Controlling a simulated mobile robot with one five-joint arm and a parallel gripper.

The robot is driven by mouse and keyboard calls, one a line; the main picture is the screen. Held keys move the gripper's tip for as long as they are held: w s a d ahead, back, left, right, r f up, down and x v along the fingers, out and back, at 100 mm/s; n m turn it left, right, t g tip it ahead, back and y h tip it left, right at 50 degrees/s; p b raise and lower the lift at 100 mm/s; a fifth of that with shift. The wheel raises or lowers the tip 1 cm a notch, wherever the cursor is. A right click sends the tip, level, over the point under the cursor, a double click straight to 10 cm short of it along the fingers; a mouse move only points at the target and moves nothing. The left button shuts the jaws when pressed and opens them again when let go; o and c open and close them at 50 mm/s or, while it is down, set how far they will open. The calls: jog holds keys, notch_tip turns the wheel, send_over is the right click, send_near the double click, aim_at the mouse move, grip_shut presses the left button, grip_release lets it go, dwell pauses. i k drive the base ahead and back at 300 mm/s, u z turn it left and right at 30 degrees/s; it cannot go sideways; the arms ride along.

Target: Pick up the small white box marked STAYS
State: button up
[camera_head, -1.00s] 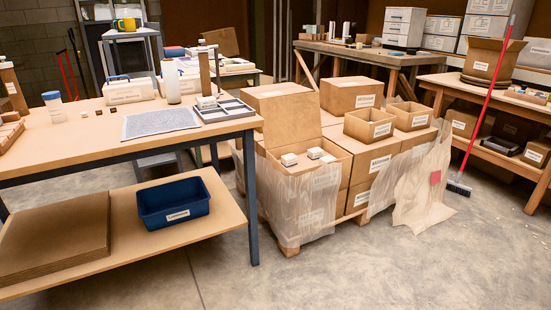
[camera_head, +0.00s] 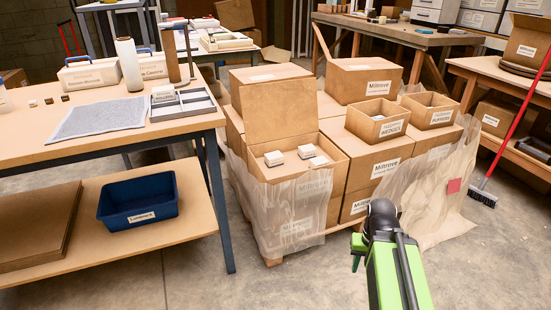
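Small white boxes sit in the open cardboard carton (camera_head: 330,180) on the pallet: one at its left (camera_head: 273,158), one behind at centre (camera_head: 306,151), and one at its right (camera_head: 318,161). Another small white box (camera_head: 163,94) stands at the grey divided tray on the workbench; its lettering is too small to read. I cannot make out STAYS on any of them. My green and black arm reaches in from the bottom right, in front of the pallet. I see nothing held.
The carton's raised flap (camera_head: 275,108) stands behind its opening. Loose plastic wrap (camera_head: 440,195) hangs around the pallet. The blue bin (camera_head: 138,203) sits on the bench's lower shelf. A red-handled broom (camera_head: 510,125) leans at the right. The floor in front is clear.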

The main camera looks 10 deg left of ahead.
aim_at(321, 161)
jog(key=u, duration=0.4)
jog(key=i, duration=0.9)
jog(key=u, duration=0.1)
jog(key=k, duration=1.1)
jog(key=u, duration=0.2)
jog(key=i, duration=0.6)
jog(key=z, duration=0.15)
